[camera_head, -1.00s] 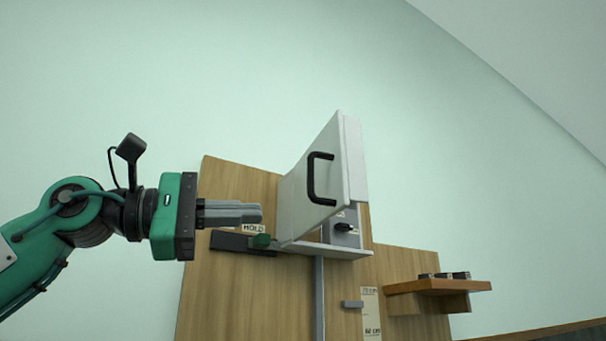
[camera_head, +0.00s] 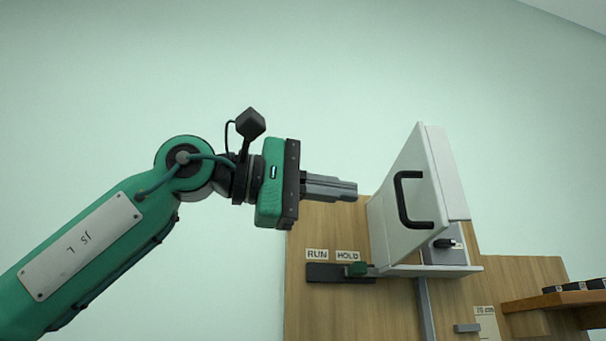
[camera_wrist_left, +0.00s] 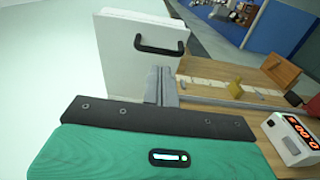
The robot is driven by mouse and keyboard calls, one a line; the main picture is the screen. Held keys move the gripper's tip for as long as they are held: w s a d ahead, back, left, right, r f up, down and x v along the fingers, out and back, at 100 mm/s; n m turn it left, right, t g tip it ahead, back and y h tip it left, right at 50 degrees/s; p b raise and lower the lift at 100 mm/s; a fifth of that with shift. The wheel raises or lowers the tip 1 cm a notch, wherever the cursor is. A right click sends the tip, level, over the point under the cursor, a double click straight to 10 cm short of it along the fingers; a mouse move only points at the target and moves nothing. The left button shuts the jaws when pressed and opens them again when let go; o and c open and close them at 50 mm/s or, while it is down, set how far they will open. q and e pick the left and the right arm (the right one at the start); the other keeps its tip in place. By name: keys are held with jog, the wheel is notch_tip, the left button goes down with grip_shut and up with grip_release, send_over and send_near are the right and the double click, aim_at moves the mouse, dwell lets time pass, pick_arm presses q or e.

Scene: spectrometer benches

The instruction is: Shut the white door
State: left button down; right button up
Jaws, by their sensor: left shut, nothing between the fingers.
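The white door (camera_head: 396,215) with a black handle (camera_head: 405,199) stands swung open from its small white housing (camera_head: 446,175) on the wooden panel. My left gripper (camera_head: 356,191) is shut and empty, just left of the door in the head view. In the left wrist view the door (camera_wrist_left: 120,65) stands beyond the fingers (camera_wrist_left: 160,80), with its handle (camera_wrist_left: 160,46) above and close to the fingertips. I cannot tell whether the fingers touch the door. My right gripper is in neither view.
A wooden shelf (camera_head: 560,301) with small black items juts out at right. In the wrist view a white box with a red display (camera_wrist_left: 291,138) stands at right.

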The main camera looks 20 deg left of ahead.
aim_at(402, 201)
pick_arm(q)
jog(key=p+x, duration=0.2)
jog(key=x, duration=0.4)
dwell(0.3)
